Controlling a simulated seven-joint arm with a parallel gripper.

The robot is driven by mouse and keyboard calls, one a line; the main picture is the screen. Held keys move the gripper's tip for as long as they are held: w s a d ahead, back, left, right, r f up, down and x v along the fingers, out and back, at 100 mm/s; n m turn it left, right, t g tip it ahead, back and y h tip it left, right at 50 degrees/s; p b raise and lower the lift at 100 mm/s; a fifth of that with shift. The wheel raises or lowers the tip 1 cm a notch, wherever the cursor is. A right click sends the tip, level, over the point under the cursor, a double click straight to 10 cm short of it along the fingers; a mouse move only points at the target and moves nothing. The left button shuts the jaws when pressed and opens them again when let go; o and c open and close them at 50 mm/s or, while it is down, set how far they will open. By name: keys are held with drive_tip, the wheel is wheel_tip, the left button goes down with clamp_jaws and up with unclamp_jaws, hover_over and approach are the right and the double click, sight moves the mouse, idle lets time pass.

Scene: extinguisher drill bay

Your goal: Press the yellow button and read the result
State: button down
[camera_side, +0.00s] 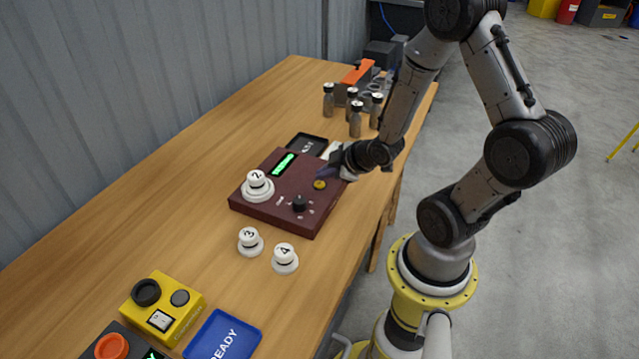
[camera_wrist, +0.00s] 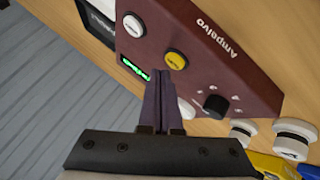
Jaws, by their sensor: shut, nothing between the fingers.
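My gripper (camera_side: 324,172) is shut and empty, over the box close to the yellow button. In the wrist view its fingertips (camera_wrist: 161,72) appear just beside the button; I cannot tell whether they touch. A white weight marked 2 (camera_side: 257,181) stands on the box's round pan.
A black knob (camera_side: 299,203) and a white button (camera_wrist: 133,25) are on the box. White weights 3 (camera_side: 249,241) and 4 (camera_side: 285,257) stand in front. A black tray (camera_side: 307,144) and several bottles (camera_side: 355,120) stand behind. Bench is clear left of the box.

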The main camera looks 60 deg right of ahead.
drive_tip(key=shift+r, duration=2.5)
drive_tip(key=shift+w+a, duration=0.1)
wheel_tip(320, 180, up, 7)
drive_tip(key=n+t, duration=0.2)
hover_over(323, 186)
drive_tip(key=w+a, duration=0.4)
drive_tip(key=s+a+r+m, duration=0.25)
drive_tip(key=a+r, duration=0.25)
drive_tip(key=r, duration=0.5)
drive_tip(key=s+a+f+m+g+y, duration=0.1)
drive_tip(key=s+a+m+g, duration=0.1)
drive_tip(key=s, duration=0.5)
drive_tip(key=s+a+m+g+y, duration=0.1)
drive_tip(key=s+a+m+g, duration=0.2)
drive_tip(key=s, duration=0.5)
drive_tip(key=shift+a+f+y, duration=0.3)
drive_tip(key=shift+f+y, duration=0.1)
